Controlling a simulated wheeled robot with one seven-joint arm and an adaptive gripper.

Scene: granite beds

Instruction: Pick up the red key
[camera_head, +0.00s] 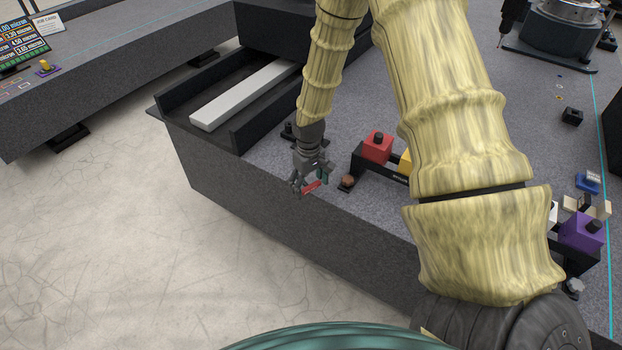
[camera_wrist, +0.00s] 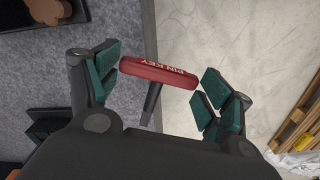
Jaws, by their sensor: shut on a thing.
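The red key (camera_head: 312,187) shows as a small red bar at my gripper (camera_head: 309,177), by the near edge of the granite bed. In the wrist view the key (camera_wrist: 158,73) has a rounded red handle with white lettering that reads "PIN KEY". A dark strip runs from under the handle toward the palm and looks like the key's shaft. Whether the key touches the bed is hard to tell.
A black rack with a red block (camera_head: 377,147) and a yellow block stands right of my gripper. A brown knob (camera_head: 347,182) sits close beside it. A pale bar (camera_head: 243,96) lies in a dark channel at left. The pale floor (camera_head: 130,220) is open below the bed's edge.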

